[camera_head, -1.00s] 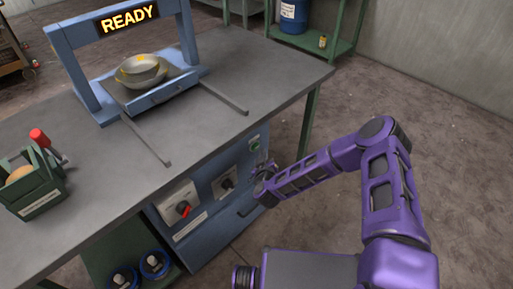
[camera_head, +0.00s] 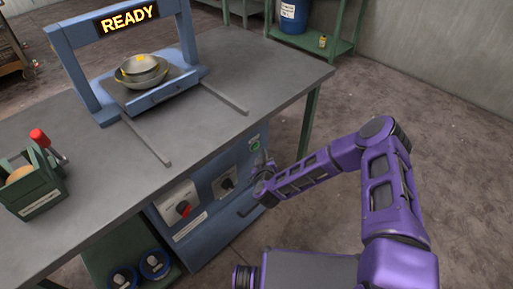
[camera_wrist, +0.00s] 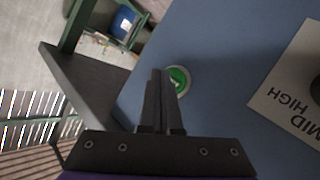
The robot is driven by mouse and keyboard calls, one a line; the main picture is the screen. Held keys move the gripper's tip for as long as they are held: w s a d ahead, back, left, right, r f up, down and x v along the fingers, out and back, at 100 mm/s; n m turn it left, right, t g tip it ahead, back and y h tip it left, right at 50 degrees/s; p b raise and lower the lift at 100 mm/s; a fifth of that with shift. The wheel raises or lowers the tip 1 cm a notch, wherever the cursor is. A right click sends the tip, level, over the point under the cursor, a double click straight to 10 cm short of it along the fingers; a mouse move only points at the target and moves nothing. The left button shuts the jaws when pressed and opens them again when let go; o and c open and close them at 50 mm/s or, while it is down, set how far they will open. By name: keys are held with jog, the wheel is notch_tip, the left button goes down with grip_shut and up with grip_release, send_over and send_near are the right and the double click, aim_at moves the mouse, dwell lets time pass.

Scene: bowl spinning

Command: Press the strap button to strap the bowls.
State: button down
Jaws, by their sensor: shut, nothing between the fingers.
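The strap button is a round green button (camera_head: 255,145) high on the blue front panel of the machine. It also shows in the wrist view (camera_wrist: 183,80), partly covered by my fingers. My gripper (camera_wrist: 160,74) is shut and empty, its fingertips over the button's left edge; I cannot tell whether they touch it. In the head view my gripper (camera_head: 263,167) is just below the button, against the panel. The stacked metal bowls (camera_head: 140,70), with yellow patches on the upper one, sit under the blue arch (camera_head: 73,65), whose sign (camera_head: 127,18) reads READY.
Two knob switches, one red-marked (camera_head: 183,209) and one dark (camera_head: 227,184), are on the panel left of my gripper. The grey tabletop (camera_head: 225,80) overhangs above. A green box with a red-handled tool (camera_head: 35,190) stands at left. Open floor lies to the right.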

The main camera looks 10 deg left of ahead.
jog(key=shift+a, duration=0.1)
jog(key=shift+w+a, duration=0.25)
jog(key=shift+w+a, duration=0.3)
jog(key=shift+a, duration=0.05)
dwell(0.8)
jog(key=shift+s+d, duration=0.1)
dwell(0.3)
jog(key=shift+s+d, duration=0.45)
jog(key=shift+d, duration=0.1)
jog(key=shift+s+d+p, duration=0.45)
jog(key=shift+s+d, duration=0.35)
jog(key=shift+d, duration=0.2)
jog(key=shift+s+d+p, duration=0.4)
jog(key=shift+s+d, duration=0.35)
jog(key=shift+d, duration=0.25)
